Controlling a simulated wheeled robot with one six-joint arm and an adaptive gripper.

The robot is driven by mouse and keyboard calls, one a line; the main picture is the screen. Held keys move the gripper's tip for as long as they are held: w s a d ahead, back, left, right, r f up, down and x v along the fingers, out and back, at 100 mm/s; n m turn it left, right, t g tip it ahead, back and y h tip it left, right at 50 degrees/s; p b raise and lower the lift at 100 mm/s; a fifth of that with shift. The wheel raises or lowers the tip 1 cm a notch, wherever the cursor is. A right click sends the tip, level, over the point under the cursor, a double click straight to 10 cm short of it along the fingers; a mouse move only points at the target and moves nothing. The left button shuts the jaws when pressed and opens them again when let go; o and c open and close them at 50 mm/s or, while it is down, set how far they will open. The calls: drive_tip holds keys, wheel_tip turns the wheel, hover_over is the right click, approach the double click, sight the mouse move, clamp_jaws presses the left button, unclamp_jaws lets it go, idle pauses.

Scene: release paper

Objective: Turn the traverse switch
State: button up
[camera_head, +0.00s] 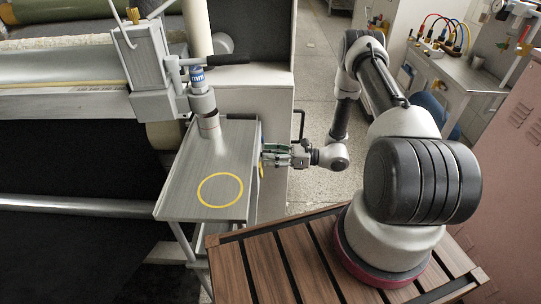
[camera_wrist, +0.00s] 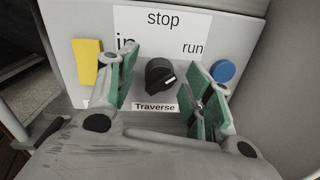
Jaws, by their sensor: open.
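The traverse switch (camera_wrist: 160,77) is a black rotary knob on a light grey panel, seen in the wrist view. A label reading "Traverse" sits just below it, and a white label with "stop" at the top and "run" at the right is above it. I cannot tell how far the fingertips are from the panel. In the head view my gripper (camera_head: 277,155) is at the right side of the grey machine stand; the knob is hidden there.
A yellow part (camera_wrist: 87,62) is left of the knob and a blue button (camera_wrist: 224,71) is right of it. A grey table (camera_head: 180,190) with a yellow ring stands left of my gripper. A bench (camera_head: 450,72) with cables is at the back right. Open floor lies behind.

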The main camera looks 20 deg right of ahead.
drive_tip(key=shift+a, duration=0.1)
drive_tip(key=shift+c, duration=0.4)
drive_tip(key=c, duration=1)
drive_tip(key=shift+n, duration=0.4)
drive_tip(key=n, duration=0.4)
drive_tip(key=shift+n, duration=0.3)
drive_tip(key=n, duration=0.4)
drive_tip(key=shift+n, duration=0.4)
drive_tip(key=o, duration=1.1)
